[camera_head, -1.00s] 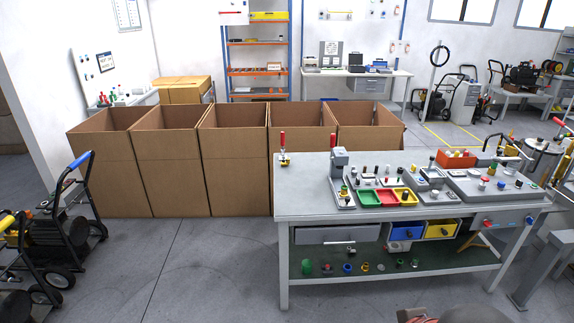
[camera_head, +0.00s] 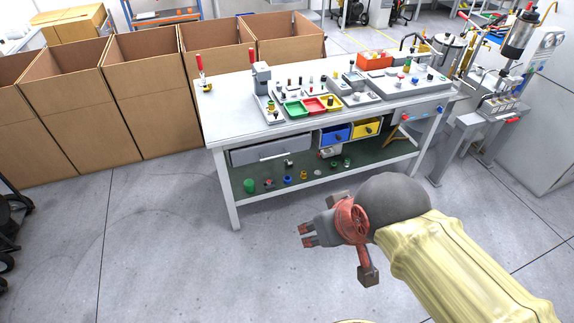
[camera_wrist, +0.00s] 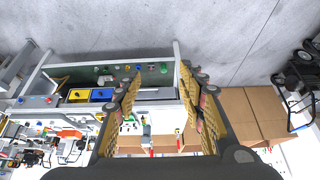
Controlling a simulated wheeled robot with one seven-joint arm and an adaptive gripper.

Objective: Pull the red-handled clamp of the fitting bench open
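The red-handled clamp (camera_head: 203,78) stands at the far left corner of the grey fitting bench (camera_head: 240,113). Its red handle points up. My gripper (camera_head: 308,235) is in front of the bench, over the open floor, well apart from the clamp. The wrist view shows its two fingers spread wide (camera_wrist: 160,76) with nothing held between them. That view looks at the bench upside down; small red upright parts show between and below the fingers, but I cannot tell surely which is the clamp.
Tall open cardboard boxes (camera_head: 150,90) stand in a row behind and left of the bench. A grey upright fixture (camera_head: 261,76) stands right of the clamp, beside green, red and yellow trays. The floor (camera_head: 170,240) left of my gripper is clear.

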